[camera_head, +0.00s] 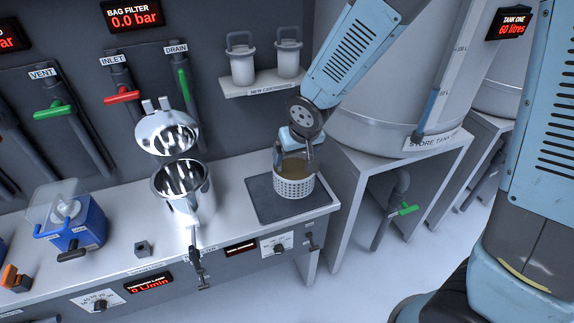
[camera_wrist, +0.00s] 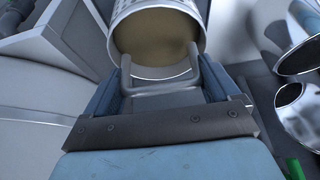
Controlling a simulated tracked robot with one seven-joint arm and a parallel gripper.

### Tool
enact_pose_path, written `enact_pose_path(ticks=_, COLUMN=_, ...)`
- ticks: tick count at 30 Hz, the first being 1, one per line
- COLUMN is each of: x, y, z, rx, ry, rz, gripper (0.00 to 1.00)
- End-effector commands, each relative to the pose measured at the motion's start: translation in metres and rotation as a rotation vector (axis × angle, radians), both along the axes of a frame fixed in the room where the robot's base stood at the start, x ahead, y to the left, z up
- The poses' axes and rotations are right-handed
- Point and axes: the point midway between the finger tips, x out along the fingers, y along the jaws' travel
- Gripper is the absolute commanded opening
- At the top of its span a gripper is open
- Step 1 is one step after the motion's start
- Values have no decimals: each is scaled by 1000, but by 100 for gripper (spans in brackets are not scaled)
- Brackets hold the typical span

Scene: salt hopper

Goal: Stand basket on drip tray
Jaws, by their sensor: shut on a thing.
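The white perforated basket (camera_head: 294,187) is upright over the dark drip tray (camera_head: 265,207) on the right end of the steel bench. Its base overlaps the tray's right part in the head view; I cannot tell whether it touches the tray or hangs just above it. My gripper (camera_head: 299,150) is above the basket and shut on its handle. In the wrist view the basket (camera_wrist: 158,35) shows at the top with brownish contents, and its grey handle lies between my gripper's jaws (camera_wrist: 165,92). The drip tray is hidden there.
Left of the tray stands an open steel housing (camera_head: 183,193) with its lid (camera_head: 167,132) raised. A shelf with two white cartridges (camera_head: 243,62) is on the wall behind. The store tank (camera_head: 375,115) stands close on the right. A blue box (camera_head: 72,225) is at left.

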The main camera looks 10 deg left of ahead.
Motion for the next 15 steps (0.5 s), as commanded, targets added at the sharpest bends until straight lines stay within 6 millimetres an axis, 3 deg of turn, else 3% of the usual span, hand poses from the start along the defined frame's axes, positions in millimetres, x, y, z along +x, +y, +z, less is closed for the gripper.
enact_pose_path(ticks=3, x=17, y=9, z=-9, rx=-2, ry=1, rz=-1, gripper=14)
enact_pose_path(ticks=15, x=48, y=26, z=-53, rx=-2, ry=0, rz=1, gripper=14)
